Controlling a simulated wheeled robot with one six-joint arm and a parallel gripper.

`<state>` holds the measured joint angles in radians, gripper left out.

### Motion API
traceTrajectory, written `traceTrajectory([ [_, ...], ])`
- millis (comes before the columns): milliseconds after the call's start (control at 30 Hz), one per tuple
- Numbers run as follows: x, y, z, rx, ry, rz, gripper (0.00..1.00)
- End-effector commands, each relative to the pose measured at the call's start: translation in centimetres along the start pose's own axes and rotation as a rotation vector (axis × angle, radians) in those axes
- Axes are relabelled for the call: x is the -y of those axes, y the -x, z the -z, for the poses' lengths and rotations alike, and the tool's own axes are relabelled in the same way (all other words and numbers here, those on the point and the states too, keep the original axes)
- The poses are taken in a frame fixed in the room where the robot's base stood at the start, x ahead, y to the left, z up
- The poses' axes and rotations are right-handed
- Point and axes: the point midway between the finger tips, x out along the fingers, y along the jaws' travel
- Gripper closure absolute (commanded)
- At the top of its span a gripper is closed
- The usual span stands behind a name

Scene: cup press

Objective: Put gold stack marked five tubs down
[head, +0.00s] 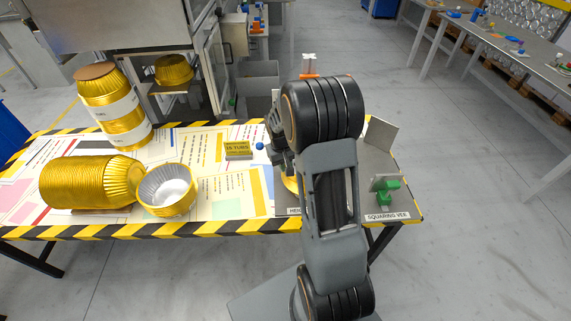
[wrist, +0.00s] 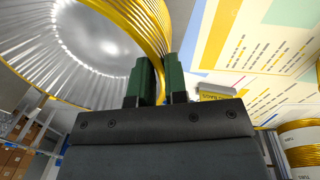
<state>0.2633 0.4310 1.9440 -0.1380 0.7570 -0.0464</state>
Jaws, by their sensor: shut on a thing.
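In the wrist view my gripper (wrist: 162,75) is shut with its green fingers on the rim of a gold stack (wrist: 135,18) with a ribbed silver inside. Several nested rims seem to show at its edge. In the head view my arm hides most of it; only a gold sliver (head: 290,184) shows, over the right part of the table. I cannot see a mark on it, nor tell whether it touches the table. A small sign (head: 238,150) on the table appears to read "16 TUBS"; it also shows in the wrist view (wrist: 215,93).
A long gold stack (head: 85,183) lies on its side at the table's left. A tub (head: 167,191) with silver inside stands beside it. A tall banded stack (head: 112,108) stands behind. Green blocks and a plate (head: 386,184) sit at the right by the "SQUARING VEE" label.

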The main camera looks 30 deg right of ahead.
Motion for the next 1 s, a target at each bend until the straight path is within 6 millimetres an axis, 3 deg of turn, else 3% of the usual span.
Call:
traceTrajectory([
  [100, 0.0, -0.1, 0.0, 0.000, 0.000, 0.000, 1.00],
  [133, 0.0, -0.1, 0.0, 0.000, 0.000, 0.000, 0.84],
  [367, 0.0, 0.0, 0.0, 0.000, 0.000, 0.000, 0.62],
  [667, 0.0, 0.3, 0.0, -0.001, 0.000, 0.000, 0.61],
  [767, 0.0, 1.3, 0.1, -0.003, 0.000, -0.001, 0.61],
  [1000, 0.0, 5.8, 0.1, -0.005, 0.000, -0.001, 0.61],
])
